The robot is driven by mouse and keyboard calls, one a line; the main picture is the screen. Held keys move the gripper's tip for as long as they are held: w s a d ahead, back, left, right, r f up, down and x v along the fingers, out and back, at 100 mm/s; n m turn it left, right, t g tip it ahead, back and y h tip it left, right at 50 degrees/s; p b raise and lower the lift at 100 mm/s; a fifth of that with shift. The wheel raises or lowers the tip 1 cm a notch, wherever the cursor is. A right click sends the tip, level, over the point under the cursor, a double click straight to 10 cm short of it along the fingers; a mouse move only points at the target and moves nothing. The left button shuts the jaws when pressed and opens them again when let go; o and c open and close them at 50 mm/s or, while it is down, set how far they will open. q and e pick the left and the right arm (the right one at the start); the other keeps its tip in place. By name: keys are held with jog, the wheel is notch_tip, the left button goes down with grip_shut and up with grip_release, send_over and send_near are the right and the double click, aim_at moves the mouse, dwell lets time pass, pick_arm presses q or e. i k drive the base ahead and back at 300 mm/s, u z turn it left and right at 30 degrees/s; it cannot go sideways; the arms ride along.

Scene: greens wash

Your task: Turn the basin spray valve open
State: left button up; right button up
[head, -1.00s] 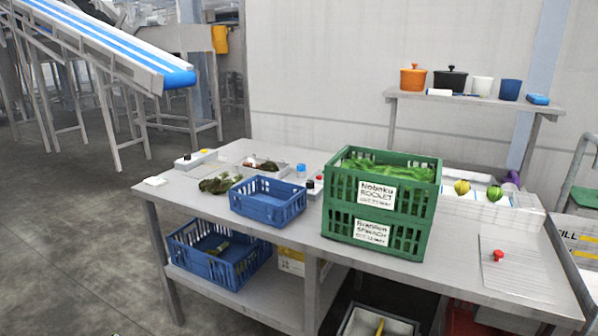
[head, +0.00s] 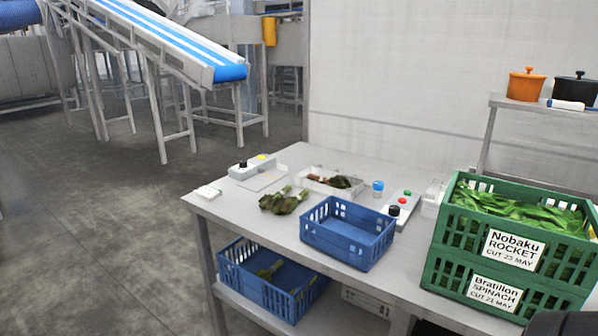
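No basin or spray valve can be made out with certainty in the head view. A grey control box (head: 402,207) with a black knob, a red button and a green button lies on the table, between the blue crate and the green crates. Another pale control box (head: 252,168) with a black knob and a yellow button lies at the table's far left. I cannot tell whether either belongs to the basin. Neither gripper shows. A dark shape at the bottom right corner may be part of my arm.
Stacked green crates (head: 440,262) of leaves stand on the table (head: 330,160) at right. A blue crate (head: 348,248) and loose greens (head: 284,202) are left of them. Another blue crate (head: 285,305) sits on the lower shelf. A conveyor (head: 165,42) stands behind. Floor at left is clear.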

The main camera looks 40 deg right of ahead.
aim_at(379, 186)
jog(key=u, duration=0.1)
jog(key=i, duration=1.05)
jog(key=z, duration=0.3)
